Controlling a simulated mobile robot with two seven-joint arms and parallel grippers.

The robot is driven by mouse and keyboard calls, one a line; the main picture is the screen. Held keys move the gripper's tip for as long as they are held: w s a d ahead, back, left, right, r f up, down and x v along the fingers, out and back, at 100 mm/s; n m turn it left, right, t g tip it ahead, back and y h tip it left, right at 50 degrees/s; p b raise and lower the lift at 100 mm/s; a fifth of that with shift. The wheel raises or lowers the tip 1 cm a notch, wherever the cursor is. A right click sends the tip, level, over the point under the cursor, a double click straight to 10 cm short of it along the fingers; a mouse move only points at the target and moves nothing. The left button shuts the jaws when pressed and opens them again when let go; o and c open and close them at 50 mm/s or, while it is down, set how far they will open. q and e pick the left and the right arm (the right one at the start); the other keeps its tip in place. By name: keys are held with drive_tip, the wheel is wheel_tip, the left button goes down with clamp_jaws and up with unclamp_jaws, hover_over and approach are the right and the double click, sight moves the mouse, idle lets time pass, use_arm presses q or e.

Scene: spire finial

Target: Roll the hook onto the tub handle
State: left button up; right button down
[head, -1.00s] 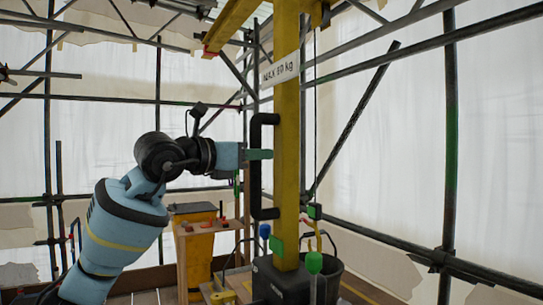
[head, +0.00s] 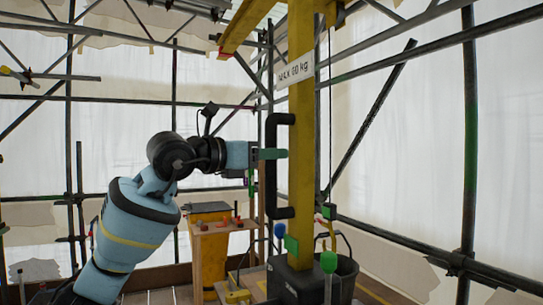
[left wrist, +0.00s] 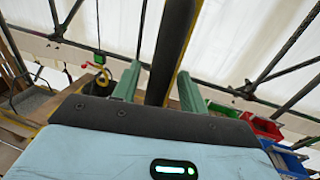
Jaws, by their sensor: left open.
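My left gripper (head: 272,153) is at the tall black handle (head: 271,185) on the yellow post. In the left wrist view its two green fingers (left wrist: 157,88) stand open on either side of a black bar (left wrist: 172,45). The hook (head: 332,238) is yellow and hangs under a small red, green and black block (head: 327,211), just right of the post. The black tub (head: 348,280) stands below, behind the post's foot, its thin handle (head: 347,238) raised. Whether hook and handle touch is unclear. My right gripper is not in view.
The yellow post (head: 301,130) carries a white MAX 80 kg sign (head: 295,78) and stands on a black base (head: 290,280). A wooden stand (head: 205,255) with red items is at left. Dark scaffold poles surround the area. Red bins (left wrist: 262,125) show in the wrist view.

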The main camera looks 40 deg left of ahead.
use_arm(q)
drive_tip(key=s+a+b, duration=0.1)
drive_tip(key=s, duration=0.5)
drive_tip(key=shift+s+a+b, duration=0.15)
drive_tip(key=shift+s+b, duration=0.15)
drive_tip(key=shift+s, duration=0.05)
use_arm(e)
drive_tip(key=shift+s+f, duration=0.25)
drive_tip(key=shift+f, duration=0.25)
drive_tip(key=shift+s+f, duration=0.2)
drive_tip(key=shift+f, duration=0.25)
use_arm(q)
drive_tip(key=shift+f, duration=0.1)
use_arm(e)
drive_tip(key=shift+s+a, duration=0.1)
